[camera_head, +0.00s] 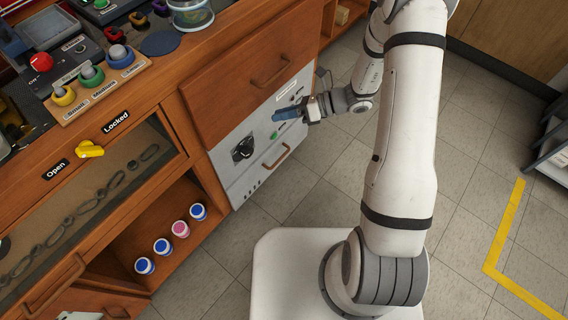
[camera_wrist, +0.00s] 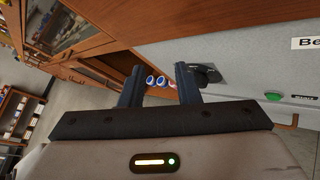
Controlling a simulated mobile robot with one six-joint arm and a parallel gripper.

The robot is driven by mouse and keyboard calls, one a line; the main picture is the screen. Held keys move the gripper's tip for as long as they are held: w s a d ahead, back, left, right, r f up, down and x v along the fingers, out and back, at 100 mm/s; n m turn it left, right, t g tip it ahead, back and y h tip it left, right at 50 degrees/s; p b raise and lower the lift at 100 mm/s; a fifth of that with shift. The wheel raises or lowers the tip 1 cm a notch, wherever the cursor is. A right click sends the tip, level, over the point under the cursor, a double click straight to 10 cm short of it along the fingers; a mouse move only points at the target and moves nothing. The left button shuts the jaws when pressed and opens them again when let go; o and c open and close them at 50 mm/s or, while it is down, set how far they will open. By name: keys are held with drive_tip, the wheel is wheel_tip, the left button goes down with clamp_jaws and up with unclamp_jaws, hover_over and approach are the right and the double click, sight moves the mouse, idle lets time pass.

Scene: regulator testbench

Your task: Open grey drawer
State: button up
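The grey drawer (camera_head: 232,172) is a flat grey front low in the wooden cabinet. It looks closed. It carries a black knob (camera_head: 243,149), a small green button (camera_head: 273,135) and a tan bar handle (camera_head: 277,156) near its lower right. My gripper (camera_head: 290,114) is in front of the upper right part of the drawer, above the handle. In the wrist view the two dark fingers (camera_wrist: 160,86) are spread apart with nothing between them. The grey front (camera_wrist: 238,50) fills the right side there, with the knob (camera_wrist: 207,73) just beyond the right finger and the green button (camera_wrist: 273,96) farther right.
A wooden drawer (camera_head: 252,75) with its own handle sits directly above. Left of it, an open shelf (camera_head: 160,215) holds several blue and pink-topped jars. A yellow latch (camera_head: 89,149) lies between "Open" and "Locked" labels. The tiled floor (camera_head: 315,190) before the grey drawer is clear.

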drive_tip(key=w+f+m+t+y+b, duration=0.1)
drive_tip(key=w+f+m+t+b, duration=0.15)
drive_tip(key=f+m, duration=0.45)
drive_tip(key=w+f+m+t+b, duration=0.1)
drive_tip(key=f+m+t+b, duration=0.15)
drive_tip(key=f, duration=0.85)
drive_tip(key=m+t+h+b, duration=0.3)
drive_tip(key=m+t+b, duration=0.2)
drive_tip(key=m, duration=0.5)
approach(280, 158)
drive_tip(key=w+a+f, duration=0.2)
drive_tip(key=shift+n, duration=0.25)
drive_tip(key=x, duration=0.2)
drive_tip(key=b+x, duration=0.1)
drive_tip(key=x, duration=0.1)
drive_tip(key=b+x, duration=0.1)
drive_tip(key=x, duration=0.2)
drive_tip(key=shift+r, duration=0.35)
clamp_jaws()
